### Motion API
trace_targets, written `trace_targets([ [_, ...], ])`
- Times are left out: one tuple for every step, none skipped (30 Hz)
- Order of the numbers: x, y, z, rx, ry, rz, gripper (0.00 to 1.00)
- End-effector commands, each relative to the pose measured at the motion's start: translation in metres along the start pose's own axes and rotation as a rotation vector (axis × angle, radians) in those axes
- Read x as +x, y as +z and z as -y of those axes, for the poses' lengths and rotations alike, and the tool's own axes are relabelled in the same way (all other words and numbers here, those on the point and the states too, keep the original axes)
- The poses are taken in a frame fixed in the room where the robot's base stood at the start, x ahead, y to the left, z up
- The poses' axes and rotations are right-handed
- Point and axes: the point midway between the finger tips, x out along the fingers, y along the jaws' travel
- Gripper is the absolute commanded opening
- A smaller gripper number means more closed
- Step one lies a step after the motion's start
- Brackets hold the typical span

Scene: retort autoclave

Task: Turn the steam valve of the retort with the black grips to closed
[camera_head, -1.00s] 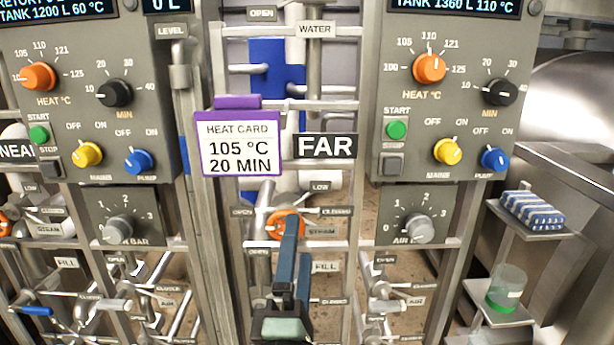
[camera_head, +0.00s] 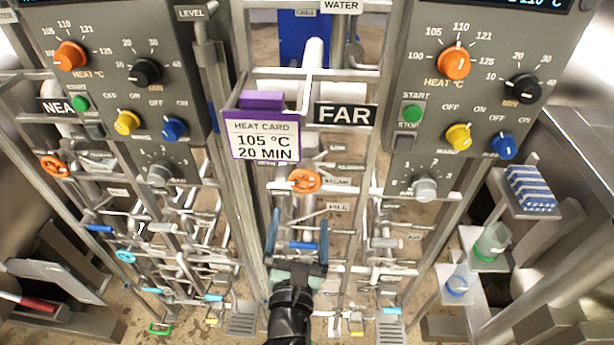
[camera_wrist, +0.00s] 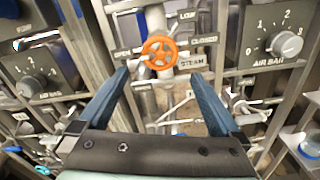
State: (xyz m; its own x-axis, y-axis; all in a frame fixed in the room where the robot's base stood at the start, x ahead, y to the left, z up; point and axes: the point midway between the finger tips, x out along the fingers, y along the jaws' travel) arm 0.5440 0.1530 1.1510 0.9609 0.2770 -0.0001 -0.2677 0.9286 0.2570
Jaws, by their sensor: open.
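An orange steam handwheel (camera_head: 304,181) sits in the frame under the FAR sign (camera_head: 345,115). In the wrist view the same orange wheel (camera_wrist: 159,52) is above a STEAM label, with OPEN to its left and CLOSED to its right. A second orange wheel (camera_head: 55,166) is under the partly hidden NEAR sign at the left. My gripper (camera_head: 297,226) is open and empty, below the far wheel and apart from it. In the wrist view the wheel shows just beyond and between my fingertips (camera_wrist: 159,74). No black grips can be made out on either retort.
A blue-handled lever (camera_head: 302,245) shows between my fingers in the head view. Pipes and valve levers crowd around. A purple-topped heat card (camera_head: 264,130) hangs left of the far wheel.

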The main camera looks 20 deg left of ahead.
Motion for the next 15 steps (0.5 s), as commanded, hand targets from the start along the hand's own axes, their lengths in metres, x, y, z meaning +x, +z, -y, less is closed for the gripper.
trace_targets([
  [0.010, 0.002, 0.000, 0.000, 0.000, 0.003, 1.00],
  [0.015, 0.001, 0.000, -0.001, 0.001, 0.003, 1.00],
  [0.023, 0.001, 0.000, -0.001, 0.001, 0.004, 1.00],
  [0.028, 0.000, 0.000, -0.001, 0.001, 0.003, 1.00],
  [0.034, 0.001, 0.001, 0.000, 0.000, 0.004, 1.00],
  [0.041, 0.000, 0.001, 0.000, 0.000, 0.003, 1.00],
  [0.046, 0.000, 0.001, 0.000, 0.000, 0.004, 1.00],
  [0.052, -0.001, 0.001, 0.000, 0.000, 0.003, 1.00],
  [0.059, 0.000, 0.001, 0.000, 0.000, 0.003, 1.00],
  [0.064, 0.000, 0.000, 0.000, 0.001, 0.004, 1.00],
  [0.069, -0.001, 0.000, 0.000, 0.002, 0.003, 1.00],
  [0.076, -0.001, 0.000, 0.001, 0.002, 0.003, 1.00],
  [0.080, 0.000, 0.000, 0.001, 0.002, 0.003, 1.00],
  [0.085, 0.000, 0.000, 0.002, 0.002, 0.002, 1.00],
  [0.090, 0.000, 0.000, 0.002, 0.001, 0.003, 1.00],
])
